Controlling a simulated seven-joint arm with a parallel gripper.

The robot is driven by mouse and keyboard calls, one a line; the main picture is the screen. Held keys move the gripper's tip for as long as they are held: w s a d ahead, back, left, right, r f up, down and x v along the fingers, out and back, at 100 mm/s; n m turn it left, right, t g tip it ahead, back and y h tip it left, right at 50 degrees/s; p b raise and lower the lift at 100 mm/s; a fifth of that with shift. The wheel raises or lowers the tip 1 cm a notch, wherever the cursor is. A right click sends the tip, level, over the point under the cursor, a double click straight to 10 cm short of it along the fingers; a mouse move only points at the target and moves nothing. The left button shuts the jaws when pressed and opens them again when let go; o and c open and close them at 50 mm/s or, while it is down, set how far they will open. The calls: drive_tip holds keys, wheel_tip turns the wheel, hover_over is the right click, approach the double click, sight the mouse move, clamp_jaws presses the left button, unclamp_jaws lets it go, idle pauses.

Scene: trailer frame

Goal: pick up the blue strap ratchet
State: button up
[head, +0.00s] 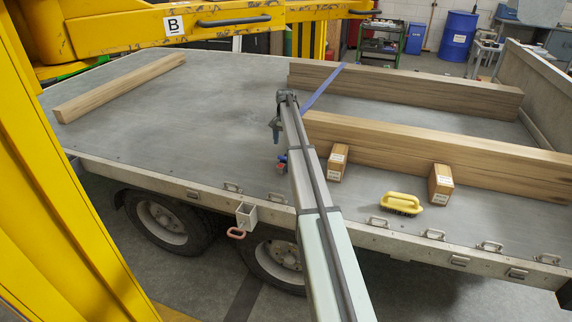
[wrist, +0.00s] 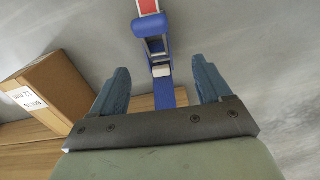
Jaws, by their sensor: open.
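The blue strap ratchet (head: 281,167), blue with a red part, shows low on the trailer bed beside my arm in the head view, partly hidden by it. In the wrist view the ratchet (wrist: 152,28) lies between and just beyond my fingertips, with its red part at the top edge. A blue strap runs from it down between the fingers. My gripper (wrist: 162,68) is open, one blue finger on each side of the strap, with clear gaps. In the head view my gripper (head: 275,132) points down above the ratchet.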

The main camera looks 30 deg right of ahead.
sight(285, 164)
wheel_tip(285, 164, down, 6)
drive_tip(key=shift+r, duration=0.1)
drive_tip(key=shift+s+d+f, duration=0.1)
drive_tip(key=shift+s+f, duration=0.05)
drive_tip(key=shift+f, duration=1.15)
drive_tip(key=shift+s+d+f, duration=0.1)
drive_tip(key=shift+f, duration=1.15)
drive_tip(key=c, duration=1.3)
